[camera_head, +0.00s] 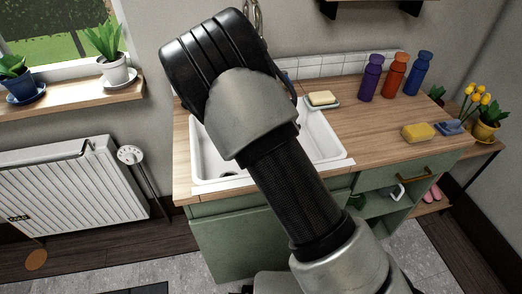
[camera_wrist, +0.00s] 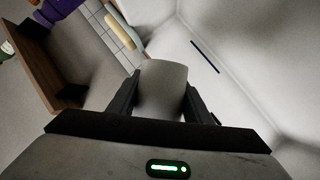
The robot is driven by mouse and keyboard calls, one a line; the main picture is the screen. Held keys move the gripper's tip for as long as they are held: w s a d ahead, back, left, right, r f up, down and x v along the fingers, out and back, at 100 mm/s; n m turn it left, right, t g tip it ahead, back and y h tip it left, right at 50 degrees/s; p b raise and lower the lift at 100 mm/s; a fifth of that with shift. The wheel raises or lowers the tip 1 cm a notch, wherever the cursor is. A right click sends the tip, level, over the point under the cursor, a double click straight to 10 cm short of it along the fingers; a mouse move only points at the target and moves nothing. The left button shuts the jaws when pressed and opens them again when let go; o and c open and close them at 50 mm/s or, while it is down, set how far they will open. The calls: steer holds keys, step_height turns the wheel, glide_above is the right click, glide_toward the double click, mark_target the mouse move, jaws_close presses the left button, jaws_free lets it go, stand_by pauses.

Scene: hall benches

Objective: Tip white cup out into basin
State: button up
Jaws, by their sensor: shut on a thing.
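The white cup (camera_wrist: 163,88) sits between the two dark fingers of my gripper (camera_wrist: 161,84) in the wrist view. My gripper is shut on it. The cup looks pale grey in shade, and its contents and exact tilt cannot be made out. The white basin (camera_head: 325,147) is set into the wooden counter in the head view. My arm crosses over it and covers its middle. My gripper and the cup are hidden behind my arm there. Pale surfaces that look like the basin (camera_wrist: 240,70) fill the right of the wrist view.
A soap bar (camera_head: 321,98) lies on a dish at the basin's back right edge. Purple, orange and blue bottles (camera_head: 371,78) stand at the counter's back. A yellow sponge (camera_head: 418,132) lies front right. A tap (camera_head: 255,14) rises behind my arm. The counter's middle right is clear.

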steer(key=m, duration=0.1)
steer(key=a+m+y+b, duration=0.1)
steer(key=shift+r+m+g+y+b, duration=0.3)
steer(key=shift+r, duration=0.1)
steer(key=shift+a+m+y+b, duration=0.4)
steer(key=shift+m+b, duration=0.2)
steer(key=shift+b, duration=0.45)
steer(key=shift+a+r+m+y+b, duration=0.45)
steer(key=shift+m+b, duration=0.25)
steer(key=shift+b, duration=0.15)
steer(key=shift+s+a+r, duration=0.1)
steer(key=shift+r, duration=0.05)
steer(key=shift+r, duration=0.1)
steer(key=shift+r+p, duration=1.65)
steer(key=shift+r, duration=0.8)
